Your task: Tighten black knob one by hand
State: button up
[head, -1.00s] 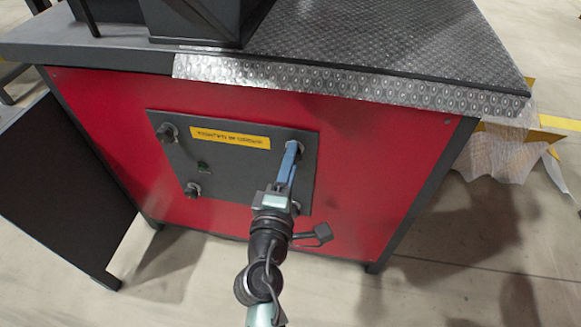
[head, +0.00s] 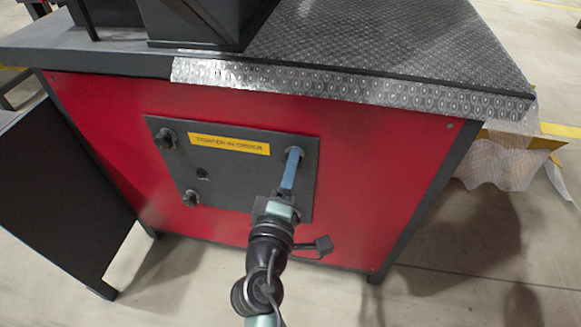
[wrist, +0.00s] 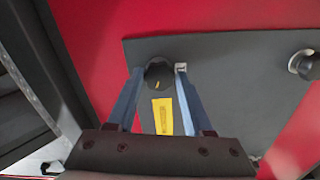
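A dark panel (head: 236,176) on the red cabinet front carries black knobs and a yellow label (head: 229,143). My gripper (head: 293,157) reaches the panel's upper right knob. In the wrist view this black knob (wrist: 159,76) sits between the two blue fingertips, one close on each side. I cannot tell whether both fingers press on it. Other knobs are at the upper left (head: 165,139) and lower left (head: 191,198). Another knob shows at the right edge of the wrist view (wrist: 307,65). Which knob is number one is not readable.
The red cabinet (head: 395,170) has a textured metal top (head: 380,50). A dark panel or open door (head: 62,190) stands at the left. Clear wrap (head: 495,165) hangs at the right. The floor at right is clear.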

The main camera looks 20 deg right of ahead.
jog(key=shift+o, duration=1.4)
jog(key=p+v, duration=0.1)
jog(key=v, duration=1.2)
jog(key=shift+w+r, duration=0.1)
jog(key=shift+r, duration=0.05)
